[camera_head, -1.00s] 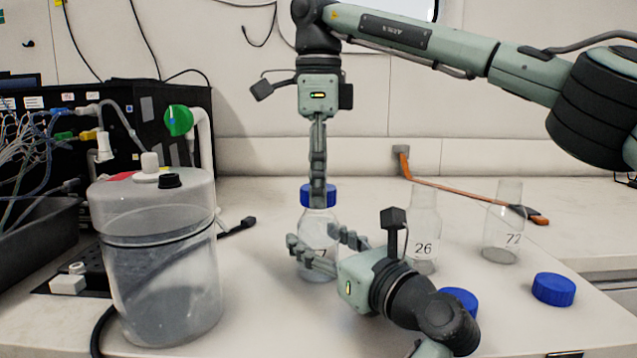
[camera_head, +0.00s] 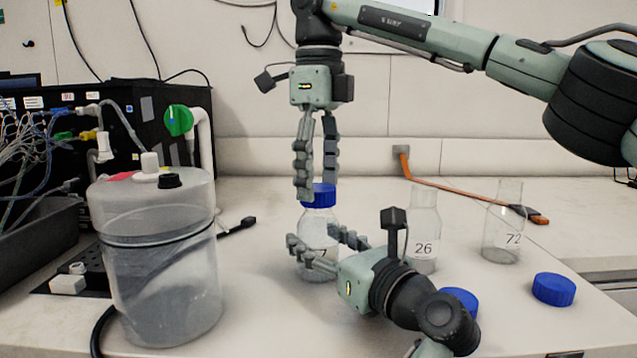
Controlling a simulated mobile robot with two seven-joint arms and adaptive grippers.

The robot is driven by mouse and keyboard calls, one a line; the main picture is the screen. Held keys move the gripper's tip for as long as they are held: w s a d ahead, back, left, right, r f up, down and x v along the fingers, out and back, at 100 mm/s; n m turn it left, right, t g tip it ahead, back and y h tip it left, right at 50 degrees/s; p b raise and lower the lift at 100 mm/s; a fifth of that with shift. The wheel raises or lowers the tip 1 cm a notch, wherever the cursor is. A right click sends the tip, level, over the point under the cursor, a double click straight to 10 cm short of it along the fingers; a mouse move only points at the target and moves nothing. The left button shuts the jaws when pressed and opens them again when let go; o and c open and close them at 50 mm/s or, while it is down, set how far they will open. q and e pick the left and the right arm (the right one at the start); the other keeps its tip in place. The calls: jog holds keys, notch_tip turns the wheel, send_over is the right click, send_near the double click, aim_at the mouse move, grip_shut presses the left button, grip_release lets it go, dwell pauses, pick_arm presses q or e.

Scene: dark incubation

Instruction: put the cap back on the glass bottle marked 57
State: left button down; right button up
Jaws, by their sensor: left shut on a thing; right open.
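A clear glass bottle (camera_head: 318,229) stands upright on the bench; its label is mostly hidden behind a finger, with only part of a 7 showing. A blue cap (camera_head: 319,196) sits on its neck. My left gripper (camera_head: 326,246) is shut around the bottle's body from the right. My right gripper (camera_head: 316,194) points down from above, its fingers apart on either side of the cap's top, not gripping it. I cannot tell whether a finger touches the cap.
Open bottles marked 26 (camera_head: 424,235) and 72 (camera_head: 504,225) stand to the right. Two loose blue caps lie near the front, one (camera_head: 554,289) clear, one (camera_head: 461,300) partly behind my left arm. A large translucent vessel (camera_head: 160,270) stands left. An orange-handled tool (camera_head: 460,193) lies behind.

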jog(key=shift+r, duration=1.7)
jog(key=shift+c, duration=0.3)
jog(key=shift+r, duration=1.75)
jog(key=shift+f, duration=4.05)
